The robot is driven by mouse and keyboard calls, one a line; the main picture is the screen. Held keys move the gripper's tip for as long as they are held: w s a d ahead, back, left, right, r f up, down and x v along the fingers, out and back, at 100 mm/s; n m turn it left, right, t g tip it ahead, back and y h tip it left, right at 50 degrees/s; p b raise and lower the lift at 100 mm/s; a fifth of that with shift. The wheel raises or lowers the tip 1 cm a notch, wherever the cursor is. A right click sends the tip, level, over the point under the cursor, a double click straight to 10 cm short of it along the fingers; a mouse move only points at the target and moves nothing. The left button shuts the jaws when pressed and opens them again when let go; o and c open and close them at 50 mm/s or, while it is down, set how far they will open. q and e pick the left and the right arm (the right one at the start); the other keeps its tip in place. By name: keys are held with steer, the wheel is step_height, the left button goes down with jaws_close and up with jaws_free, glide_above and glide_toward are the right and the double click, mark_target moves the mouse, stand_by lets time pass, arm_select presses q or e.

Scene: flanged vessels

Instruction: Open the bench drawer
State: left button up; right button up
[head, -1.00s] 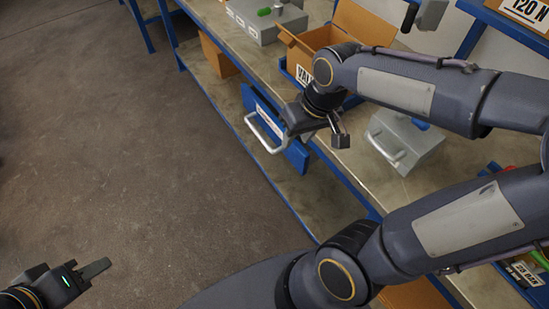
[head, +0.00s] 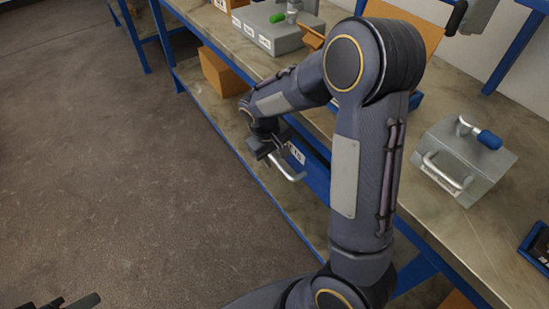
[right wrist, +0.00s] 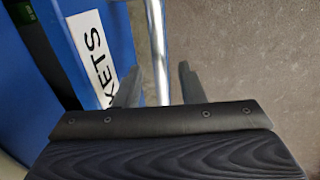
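The bench drawer has a blue front (head: 317,178) with a white label, under the bench top and largely hidden behind my right arm. In the right wrist view its blue front (right wrist: 62,105) and the label ending in "KETS" (right wrist: 97,50) fill the left side. Its silver bar handle (head: 291,172) also shows in the right wrist view (right wrist: 158,40). My right gripper (head: 271,158) is at the handle with its fingers apart, the bar running between them (right wrist: 160,85). I cannot tell whether the fingers touch it. My left gripper (head: 82,302) is mostly cut off at the bottom left.
On the bench top (head: 400,185) stand a grey vessel (head: 466,160) with a handle and blue-gripped valve, and a grey box (head: 275,33) with labels. A cardboard box (head: 222,72) sits on the lower shelf. The floor left of the bench is clear.

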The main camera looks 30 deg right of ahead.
steer(key=shift+f, duration=0.35)
jaws_close()
steer(key=s+a, duration=0.1)
steer(key=a, duration=2.1)
steer(key=shift+s, duration=0.4)
steer(key=shift+d, duration=0.1)
jaws_free()
